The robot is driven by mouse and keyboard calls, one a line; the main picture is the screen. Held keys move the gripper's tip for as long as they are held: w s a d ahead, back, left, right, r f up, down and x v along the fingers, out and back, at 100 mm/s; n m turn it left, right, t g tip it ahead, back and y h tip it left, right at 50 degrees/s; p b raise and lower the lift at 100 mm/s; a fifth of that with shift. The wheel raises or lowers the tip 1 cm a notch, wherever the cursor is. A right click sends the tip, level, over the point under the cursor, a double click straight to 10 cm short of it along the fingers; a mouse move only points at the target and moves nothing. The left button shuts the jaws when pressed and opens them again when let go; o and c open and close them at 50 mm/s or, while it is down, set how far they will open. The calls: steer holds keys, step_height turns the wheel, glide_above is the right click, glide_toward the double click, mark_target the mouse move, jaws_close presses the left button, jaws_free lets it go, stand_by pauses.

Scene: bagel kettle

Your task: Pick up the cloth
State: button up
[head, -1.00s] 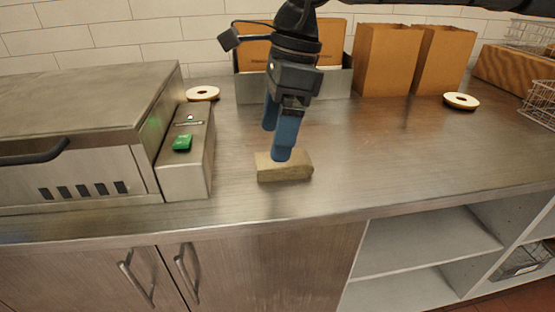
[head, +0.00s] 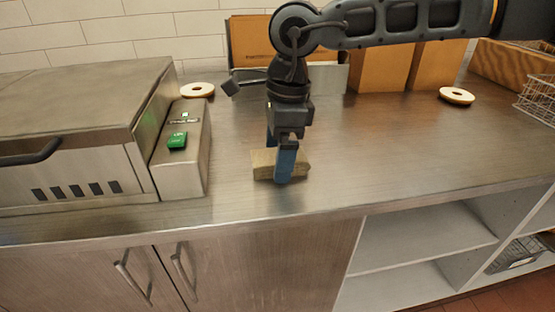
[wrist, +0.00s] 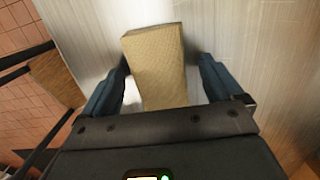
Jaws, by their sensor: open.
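The cloth is a tan, folded, block-like piece (head: 264,164) lying on the steel counter in the head view. It also shows in the wrist view (wrist: 157,65), between my two blue fingers. My gripper (head: 279,170) points down over the cloth, with one finger in front of it and the other behind it. In the wrist view my gripper (wrist: 162,82) is open, with a finger on each side of the cloth. A gap shows at the right finger; the left finger is very close to the cloth's edge, and I cannot tell whether it touches.
A steel appliance (head: 75,120) with a green switch (head: 177,140) stands at the left. Bagels lie at the back left (head: 197,90) and right (head: 457,96).

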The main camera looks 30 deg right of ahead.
mark_target(275, 155)
steer(key=c, duration=1.1)
steer(key=shift+r, duration=0.15)
steer(key=shift+c, duration=0.2)
step_height(275, 155, up, 4)
steer(key=s+d+r, duration=0.6)
steer(key=d, duration=0.4)
steer(key=shift+r, duration=0.4)
